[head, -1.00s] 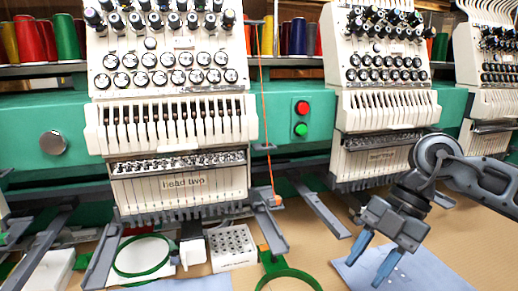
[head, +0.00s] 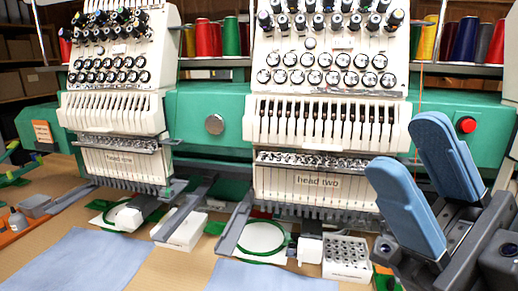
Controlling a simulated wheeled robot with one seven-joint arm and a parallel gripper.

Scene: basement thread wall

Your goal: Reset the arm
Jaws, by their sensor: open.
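My gripper (head: 428,178) is at the right of the head view, close to the camera. Its two blue finger pads point up and to the left, spread apart with nothing between them. It stands in front of the right side of the embroidery head marked "head two" (head: 322,181) and hides part of the green machine beam there. Most of my arm is outside the picture.
A second embroidery head (head: 112,105) stands at the left. Green hoops (head: 263,240), a white block with holes (head: 347,258) and grey brackets (head: 234,226) sit below the heads. Blue cloths (head: 72,262) lie on the tan table (head: 165,266). Thread spools (head: 208,38) line the back shelf.

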